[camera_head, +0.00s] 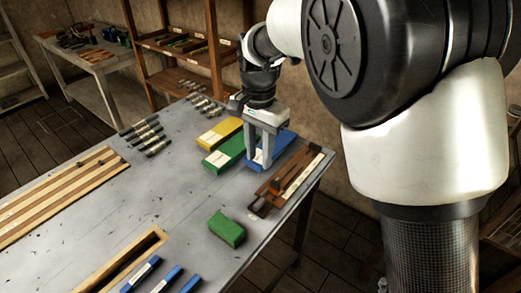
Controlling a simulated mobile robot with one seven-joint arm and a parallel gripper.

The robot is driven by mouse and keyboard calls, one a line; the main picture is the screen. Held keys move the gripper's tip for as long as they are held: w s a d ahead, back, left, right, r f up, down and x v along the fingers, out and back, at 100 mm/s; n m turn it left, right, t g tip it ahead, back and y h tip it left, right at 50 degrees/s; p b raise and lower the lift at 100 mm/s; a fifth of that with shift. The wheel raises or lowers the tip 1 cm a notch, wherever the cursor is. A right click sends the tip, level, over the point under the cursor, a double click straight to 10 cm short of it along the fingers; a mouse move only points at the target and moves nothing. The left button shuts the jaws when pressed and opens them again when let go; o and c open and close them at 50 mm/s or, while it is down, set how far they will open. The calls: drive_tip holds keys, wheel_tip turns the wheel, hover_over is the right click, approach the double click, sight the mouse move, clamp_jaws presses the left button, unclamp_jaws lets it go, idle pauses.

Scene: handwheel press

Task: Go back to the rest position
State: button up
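My gripper (259,160) points down over the blue tray (284,141) at the far right part of the grey table (190,195). Its two fingers are apart, and I see nothing held between them. The fingers hide part of the blue tray, and I cannot tell whether the tips touch it. My white and black arm reaches in from the right and covers much of that side. No handwheel or press is clearly recognisable in view.
A yellow tray (219,133) and a green tray (224,154) lie left of my gripper. A brown wooden fixture (288,182) lies to its right. A green block (226,229) stands nearer. Several blue pieces (141,274) lie in front. Wooden shelves (181,82) stand behind.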

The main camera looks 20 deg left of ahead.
drive_tip(key=s+d+r+n+t+y, duration=0.1)
drive_tip(key=s+d+r, duration=0.1)
drive_tip(key=d+r, duration=0.45)
drive_tip(key=s+d+r+n+t, duration=0.15)
drive_tip(key=d+r, duration=0.25)
drive_tip(key=d, duration=0.5)
drive_tip(key=s+d+r+n+t+h+p, duration=0.1)
drive_tip(key=s+d+n+t, duration=0.1)
drive_tip(key=s+d, duration=1.1)
drive_tip(key=shift+s+d+r+t+p, duration=0.15)
drive_tip(key=shift+s+r+t+p, duration=0.25)
drive_tip(key=shift+t, duration=0.15)
